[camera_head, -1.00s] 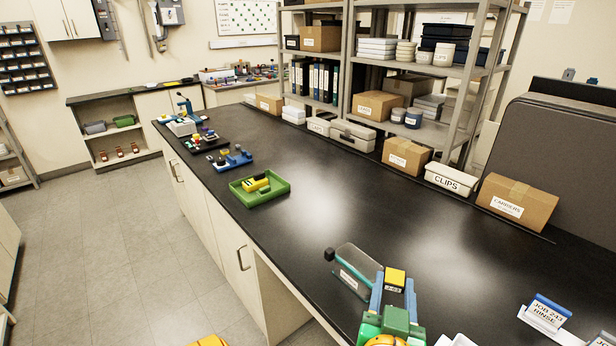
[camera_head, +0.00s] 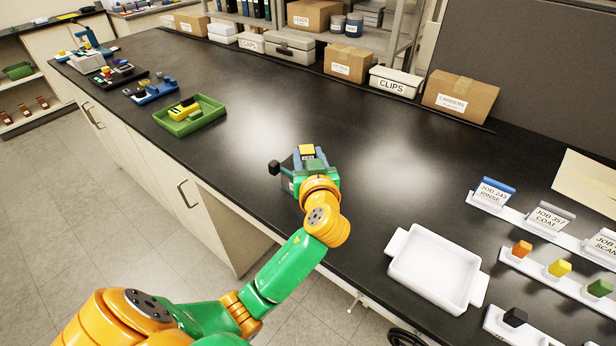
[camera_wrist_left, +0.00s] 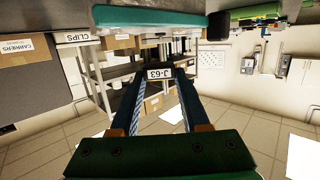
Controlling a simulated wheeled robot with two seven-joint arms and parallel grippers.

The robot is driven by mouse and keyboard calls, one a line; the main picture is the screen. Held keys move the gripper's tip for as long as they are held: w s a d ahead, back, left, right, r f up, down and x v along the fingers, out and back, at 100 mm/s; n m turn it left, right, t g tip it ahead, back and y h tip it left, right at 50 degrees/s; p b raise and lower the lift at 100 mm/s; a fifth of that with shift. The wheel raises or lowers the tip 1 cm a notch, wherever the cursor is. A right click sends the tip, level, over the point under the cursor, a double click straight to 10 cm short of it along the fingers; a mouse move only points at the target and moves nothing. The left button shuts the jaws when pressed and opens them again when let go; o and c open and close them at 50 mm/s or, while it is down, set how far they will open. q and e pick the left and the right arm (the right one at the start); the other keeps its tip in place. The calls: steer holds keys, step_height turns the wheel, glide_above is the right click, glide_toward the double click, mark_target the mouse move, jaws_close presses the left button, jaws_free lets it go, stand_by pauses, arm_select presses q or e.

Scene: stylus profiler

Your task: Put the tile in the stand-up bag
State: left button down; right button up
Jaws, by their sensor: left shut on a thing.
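The tile (camera_head: 306,149) has a yellow top. My left gripper (camera_head: 308,160) is shut on it above the black bench. In the left wrist view the tile's white label, J-63 (camera_wrist_left: 160,73), sits between the fingertips. A clear container with teal edges and a black knob (camera_head: 274,167), seemingly the stand-up bag, is just left of and partly behind the gripper, mostly hidden by it. A teal surface (camera_wrist_left: 150,20) fills the top of the left wrist view near the fingers. I cannot tell whether tile and bag touch. My right gripper is out of view.
A white tray (camera_head: 432,268) stands at the front right, near job-card holders (camera_head: 492,194) and coloured blocks (camera_head: 522,249). A green tray (camera_head: 190,116) with a yellow item is at the left. Boxes (camera_head: 460,97) line the back.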

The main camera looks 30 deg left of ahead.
arm_select(q)
steer(key=shift+s+f+b, duration=0.15)
steer(key=shift+f+b, duration=1)
steer(key=shift+f, duration=0.8)
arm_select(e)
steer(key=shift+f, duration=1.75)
arm_select(q)
steer(key=shift+c, duration=1.9)
jaws_free()
steer(key=r+b+v, duration=0.1)
steer(key=v, duration=1.1)
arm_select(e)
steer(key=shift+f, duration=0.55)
